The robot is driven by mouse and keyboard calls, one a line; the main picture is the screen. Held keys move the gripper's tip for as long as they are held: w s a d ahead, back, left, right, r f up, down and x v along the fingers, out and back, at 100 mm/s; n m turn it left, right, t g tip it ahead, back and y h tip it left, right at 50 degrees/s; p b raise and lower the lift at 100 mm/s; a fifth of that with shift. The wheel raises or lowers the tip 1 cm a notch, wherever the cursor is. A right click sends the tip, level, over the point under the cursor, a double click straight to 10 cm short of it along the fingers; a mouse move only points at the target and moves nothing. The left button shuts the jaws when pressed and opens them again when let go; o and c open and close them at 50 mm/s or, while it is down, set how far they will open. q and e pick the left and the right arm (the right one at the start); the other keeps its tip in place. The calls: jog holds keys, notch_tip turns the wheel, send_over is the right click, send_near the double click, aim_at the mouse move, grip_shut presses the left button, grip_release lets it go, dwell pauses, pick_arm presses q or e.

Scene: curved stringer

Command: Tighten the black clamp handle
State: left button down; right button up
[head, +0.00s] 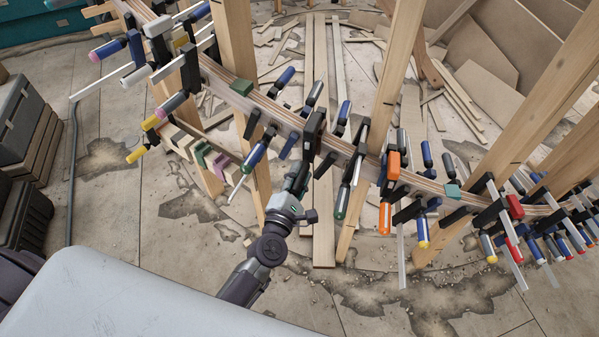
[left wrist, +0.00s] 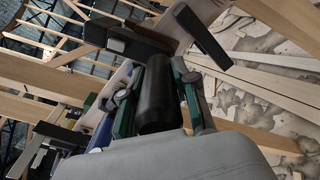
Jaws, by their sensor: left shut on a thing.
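The curved stringer (head: 265,101) is a laminated wooden strip that crosses the head view, with many clamps along it. My left gripper (head: 299,178) reaches up to a black clamp (head: 314,127) near the middle of the stringer. In the left wrist view the black clamp handle (left wrist: 158,95) is a dark cylinder between the two fingers of my left gripper (left wrist: 160,92), which is shut on it. In the head view the gripper hides most of this handle. My right gripper is not in view.
Upright wooden posts (head: 395,75) stand along the stringer. Loose planks (head: 323,225) lie on the floor. Dark boxes (head: 22,115) stand at the left.

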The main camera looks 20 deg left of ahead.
pick_arm(q)
jog(key=m+p, duration=0.1)
jog(key=m, duration=0.2)
jog(key=shift+r+m, duration=0.1)
jog(key=shift+m, duration=0.3)
jog(key=m+p, duration=0.1)
jog(key=m, duration=0.2)
jog(key=shift+p, duration=0.35)
jog(key=m+p, duration=0.2)
jog(key=m, duration=0.5)
jog(key=shift+r, duration=0.1)
jog(key=m+p, duration=0.2)
jog(key=m, duration=0.4)
jog(key=m+p, duration=0.1)
jog(key=m, duration=0.4)
jog(key=shift+d+m, duration=0.1)
jog(key=shift+m, duration=0.2)
jog(key=c, duration=0.9)
grip_release()
jog(key=shift+o, duration=0.2)
